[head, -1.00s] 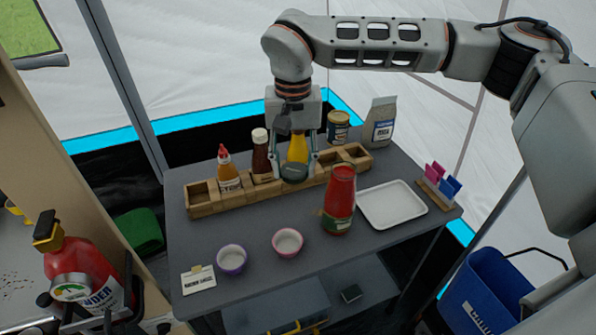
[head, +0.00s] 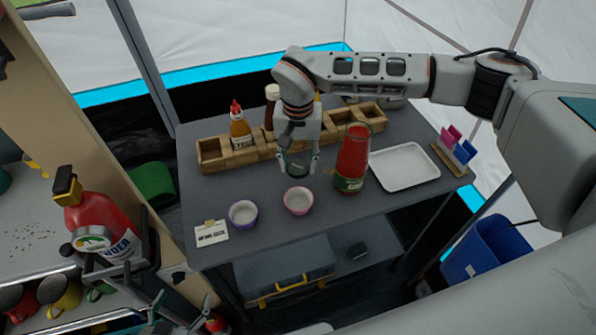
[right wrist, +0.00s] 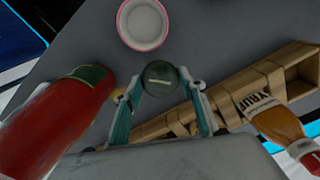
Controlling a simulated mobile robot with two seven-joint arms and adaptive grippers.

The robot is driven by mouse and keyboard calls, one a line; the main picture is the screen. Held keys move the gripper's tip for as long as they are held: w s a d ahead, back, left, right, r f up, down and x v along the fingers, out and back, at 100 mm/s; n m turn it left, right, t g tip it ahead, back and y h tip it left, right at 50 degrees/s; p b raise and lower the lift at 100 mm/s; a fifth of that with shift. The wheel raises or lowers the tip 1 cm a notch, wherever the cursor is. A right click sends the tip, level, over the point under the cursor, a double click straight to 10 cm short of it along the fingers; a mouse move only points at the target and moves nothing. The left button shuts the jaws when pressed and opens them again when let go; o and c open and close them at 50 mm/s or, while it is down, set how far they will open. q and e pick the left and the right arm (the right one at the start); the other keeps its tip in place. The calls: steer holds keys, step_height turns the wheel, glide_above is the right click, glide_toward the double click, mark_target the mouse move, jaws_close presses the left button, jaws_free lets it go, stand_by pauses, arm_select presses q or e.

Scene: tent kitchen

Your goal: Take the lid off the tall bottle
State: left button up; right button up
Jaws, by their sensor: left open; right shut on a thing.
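The tall bottle (head: 353,160) is red with a green band near its base and stands upright on the grey table. Its top looks bare. In the right wrist view the bottle (right wrist: 50,125) is at the left. My right gripper (head: 298,168) is shut on a dark green round lid (right wrist: 160,78), between the wooden rack and the pink bowl, left of the bottle and apart from it. Whether the lid touches the table I cannot tell. My left gripper (head: 182,308) is open and empty at the bottom left, well away from the table top.
The wooden rack (head: 214,155) holds sauce bottles, one orange (head: 240,130). The pink bowl (head: 298,201) and a purple bowl (head: 243,214) stand in front. A white tray (head: 405,166) lies right of the bottle.

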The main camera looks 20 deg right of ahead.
mark_target(298, 167)
step_height(298, 167, down, 4)
steer(key=shift+r, duration=0.25)
steer(key=shift+f, duration=0.3)
arm_select(q)
steer(key=shift+s+f, duration=0.1)
steer(key=shift+f, duration=0.1)
arm_select(e)
steer(key=shift+f, duration=0.1)
steer(key=o, duration=1.2)
